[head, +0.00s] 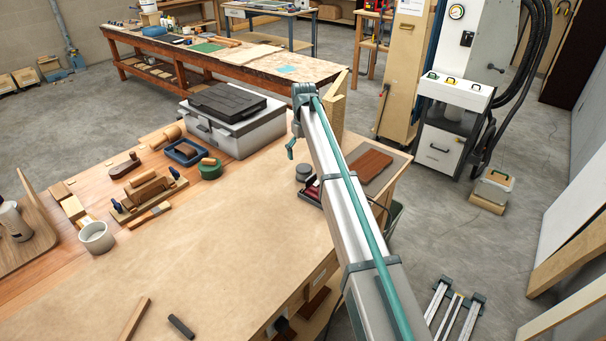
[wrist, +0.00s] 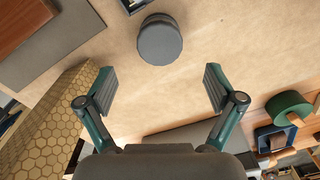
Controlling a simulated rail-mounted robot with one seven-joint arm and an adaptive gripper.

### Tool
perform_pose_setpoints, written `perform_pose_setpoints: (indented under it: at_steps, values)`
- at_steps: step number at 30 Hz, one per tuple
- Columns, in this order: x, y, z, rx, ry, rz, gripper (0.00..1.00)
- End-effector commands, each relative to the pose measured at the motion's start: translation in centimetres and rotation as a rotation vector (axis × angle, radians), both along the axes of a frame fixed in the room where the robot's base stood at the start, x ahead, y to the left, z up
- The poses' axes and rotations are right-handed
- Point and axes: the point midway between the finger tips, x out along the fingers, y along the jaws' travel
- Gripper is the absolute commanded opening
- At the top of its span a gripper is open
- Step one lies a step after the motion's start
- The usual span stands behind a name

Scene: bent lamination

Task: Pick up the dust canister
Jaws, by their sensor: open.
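A dark grey round canister (wrist: 160,40), the likely dust canister, stands on the tan worktop at the top middle of the wrist view. In the head view the canister (head: 303,172) shows just left of my arm, near the bench's right end. My gripper (wrist: 160,87) is open and empty, its two fingers spread wide. In the wrist view the canister lies beyond the fingertips, apart from them and roughly centred between them. In the head view my arm hides most of the gripper; one teal finger (head: 290,149) shows.
A reddish-brown board (head: 370,165) lies on a grey mat right of my arm. A honeycomb panel (wrist: 50,115) stands close by my left finger in the wrist view. A green roll (head: 209,169) and a grey case (head: 235,130) stand left. The front worktop is mostly clear.

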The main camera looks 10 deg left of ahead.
Motion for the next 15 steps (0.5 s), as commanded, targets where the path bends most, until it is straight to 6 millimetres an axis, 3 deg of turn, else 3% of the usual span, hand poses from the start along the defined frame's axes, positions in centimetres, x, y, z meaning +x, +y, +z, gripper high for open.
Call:
perform_pose_setpoints:
  at_steps: [6,15]
  values:
    - [-0.1,-0.1,-2.9,-0.001,0.002,0.001,0.92]
    - [-0.2,-0.2,-4.7,-0.001,0.002,0.001,0.92]
